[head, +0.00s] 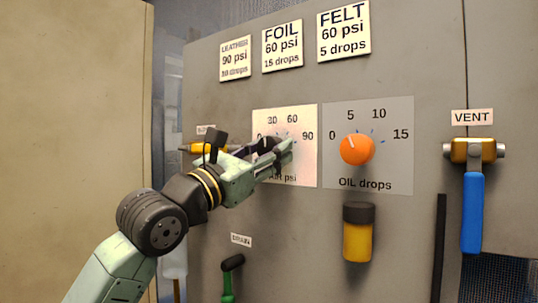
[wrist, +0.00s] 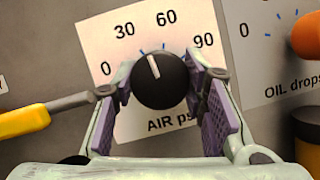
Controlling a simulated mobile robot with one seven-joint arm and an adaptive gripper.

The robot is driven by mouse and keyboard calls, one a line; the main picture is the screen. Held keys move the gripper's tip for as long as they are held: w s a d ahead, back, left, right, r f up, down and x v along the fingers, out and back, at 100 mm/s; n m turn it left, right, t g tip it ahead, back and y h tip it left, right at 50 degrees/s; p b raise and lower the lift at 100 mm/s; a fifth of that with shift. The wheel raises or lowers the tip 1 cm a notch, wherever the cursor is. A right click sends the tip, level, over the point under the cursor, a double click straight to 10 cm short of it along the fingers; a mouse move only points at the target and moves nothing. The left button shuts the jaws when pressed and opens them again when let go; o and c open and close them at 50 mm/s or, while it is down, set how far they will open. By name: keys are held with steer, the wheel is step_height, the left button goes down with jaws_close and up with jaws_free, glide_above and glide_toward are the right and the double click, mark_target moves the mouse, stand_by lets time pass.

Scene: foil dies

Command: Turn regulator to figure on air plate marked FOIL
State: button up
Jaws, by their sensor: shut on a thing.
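The black regulator knob (wrist: 160,80) sits on the white AIR psi dial (head: 310,165), marked 0, 30, 60 and 90. Its white pointer leans slightly left of upright, between 30 and 60 in the wrist view. My gripper (wrist: 162,92) is shut on the knob, one finger pad on each side. In the head view my gripper (head: 283,148) covers the knob and part of the dial. The FOIL plate (head: 282,44) above reads 60 psi and 15 drops. It hangs between the LEATHER plate (head: 235,60) and the FELT plate (head: 343,30).
Right of the AIR dial is the OIL drops dial with an orange knob (head: 357,149), its pointer near 5. A yellow handle (wrist: 25,120) is close on the left. Below are a yellow-black cup (head: 358,235) and green DRAIN lever (head: 230,275). A blue VENT lever (head: 472,212) hangs far right.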

steer(key=m+g+h, duration=0.1)
steer(key=m, duration=0.2)
steer(key=m+g, duration=0.2)
steer(key=m, duration=0.2)
steer(key=shift+m+g+h, duration=0.3)
steer(key=shift+h, duration=0.1)
steer(key=o, duration=1.2)
steer(key=shift+c, duration=0.2)
steer(key=shift+a, duration=0.1)
steer(key=v, duration=1.1)
steer(key=shift+s+a, duration=0.25)
steer(key=shift+a, duration=0.05)
